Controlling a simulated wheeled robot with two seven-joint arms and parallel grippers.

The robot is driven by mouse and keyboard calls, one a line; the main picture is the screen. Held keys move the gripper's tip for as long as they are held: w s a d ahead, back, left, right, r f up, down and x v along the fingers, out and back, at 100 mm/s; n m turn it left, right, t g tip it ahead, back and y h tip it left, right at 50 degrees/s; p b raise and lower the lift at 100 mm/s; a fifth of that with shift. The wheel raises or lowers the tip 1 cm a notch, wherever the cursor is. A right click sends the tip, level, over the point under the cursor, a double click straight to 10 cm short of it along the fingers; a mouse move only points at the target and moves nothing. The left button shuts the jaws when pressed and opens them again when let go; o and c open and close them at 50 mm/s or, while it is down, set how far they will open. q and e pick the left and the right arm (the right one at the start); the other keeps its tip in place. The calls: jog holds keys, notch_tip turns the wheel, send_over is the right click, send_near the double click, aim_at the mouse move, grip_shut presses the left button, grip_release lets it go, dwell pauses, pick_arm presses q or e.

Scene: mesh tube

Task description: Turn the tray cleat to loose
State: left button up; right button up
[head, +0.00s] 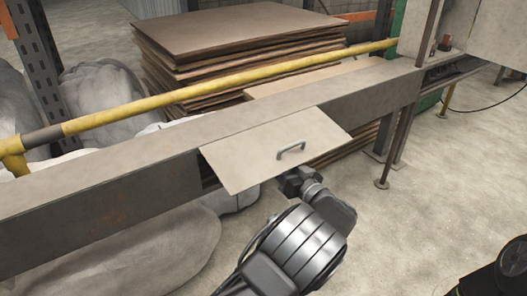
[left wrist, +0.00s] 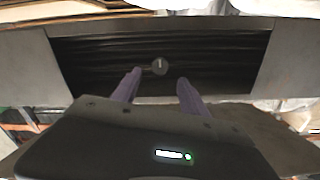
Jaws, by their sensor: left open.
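The tray cleat looks to be the small round grey knob (left wrist: 160,66) with a light upright mark, seen in the left wrist view. It sits in a dark opening (left wrist: 95,62) lined with dark, ridged material. My left gripper (left wrist: 158,88) is open, its two purple fingers pointing toward the knob, one on either side of it in the picture. No contact with the knob shows. In the head view my left gripper (head: 292,184) is at the lower edge of a raised hatch panel (head: 245,160). The panel hides the knob there. My right gripper is not in view.
The hatch panel, with a grey handle (head: 291,149), juts from a long metal beam (head: 100,205). A yellow rail (head: 220,82) runs behind the beam. Stacked boards (head: 235,30) and wrapped sacks (head: 105,90) lie beyond. Bare concrete floor (head: 430,200) is at the right.

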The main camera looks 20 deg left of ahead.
pick_arm(q)
jog(key=b+x, duration=0.2)
jog(key=x, duration=0.5)
jog(key=shift+a, duration=0.2)
jog(key=shift+w, duration=0.15)
jog(key=shift+c, duration=0.3)
grip_shut()
